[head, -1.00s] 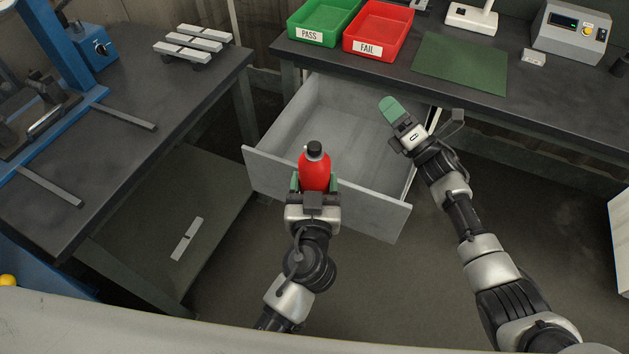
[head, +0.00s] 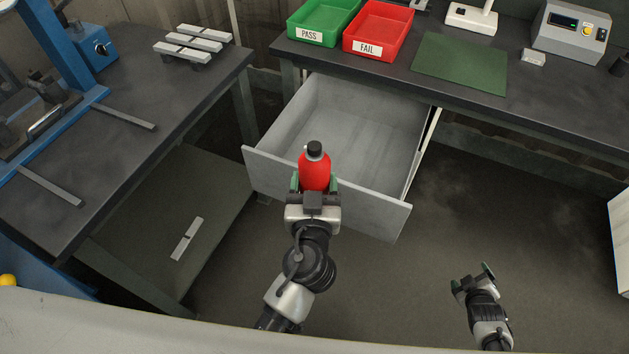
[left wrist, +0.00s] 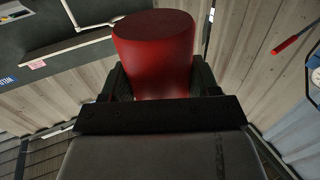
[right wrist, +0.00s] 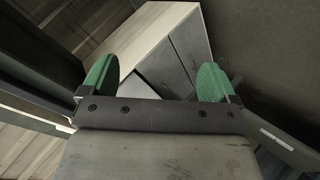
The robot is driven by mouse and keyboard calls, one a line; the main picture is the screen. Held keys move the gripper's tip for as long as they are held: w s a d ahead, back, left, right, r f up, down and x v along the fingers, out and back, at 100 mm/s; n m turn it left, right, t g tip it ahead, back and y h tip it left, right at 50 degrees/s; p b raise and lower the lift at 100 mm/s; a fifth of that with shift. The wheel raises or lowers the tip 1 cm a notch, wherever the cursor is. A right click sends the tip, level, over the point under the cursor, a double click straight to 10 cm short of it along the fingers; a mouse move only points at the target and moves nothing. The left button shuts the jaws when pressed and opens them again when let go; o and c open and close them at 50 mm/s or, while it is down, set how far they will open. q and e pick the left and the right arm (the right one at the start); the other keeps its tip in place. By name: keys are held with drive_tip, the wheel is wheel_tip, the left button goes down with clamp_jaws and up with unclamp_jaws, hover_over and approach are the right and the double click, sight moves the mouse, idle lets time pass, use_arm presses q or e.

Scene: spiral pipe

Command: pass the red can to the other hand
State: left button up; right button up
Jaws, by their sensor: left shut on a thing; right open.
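The red can (head: 315,172) has a black cap and stands upright in the middle of the head view, in front of the open drawer's front. My left gripper (head: 315,186) is shut on it, with green-tipped fingers on either side. In the left wrist view the can (left wrist: 153,55) fills the space between the fingers (left wrist: 156,80). My right gripper (head: 472,279) is low at the right of the head view, well apart from the can. It is open and empty, and its green finger pads stand wide apart in the right wrist view (right wrist: 155,82).
An empty grey drawer (head: 385,212) is pulled out from the right bench. That bench (head: 560,105) carries a green PASS tray (head: 317,38), a red FAIL tray (head: 372,47) and a green mat (head: 459,64). A dark table (head: 60,215) stands at left. Floor between drawer and right gripper is clear.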

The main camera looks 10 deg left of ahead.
drive_tip(key=s+a+f+m+g, duration=0.2)
drive_tip(key=s+f, duration=0.3)
drive_tip(key=s, duration=0.3)
drive_tip(key=s+a+f+m+g, duration=0.25)
drive_tip(key=s+f, duration=0.25)
drive_tip(key=s, duration=0.3)
drive_tip(key=s+a+f+g+y, duration=0.1)
drive_tip(key=s+a+f+g, duration=0.1)
drive_tip(key=s+a, duration=0.3)
drive_tip(key=s+a+f+m+g+y, duration=0.1)
drive_tip(key=s+a+f+g, duration=0.2)
drive_tip(key=s, duration=1)
drive_tip(key=a+f, duration=0.1)
drive_tip(key=a, duration=0.2)
drive_tip(key=shift+s+a+f, duration=0.15)
drive_tip(key=shift+s, duration=0.05)
drive_tip(key=shift+m, duration=0.25)
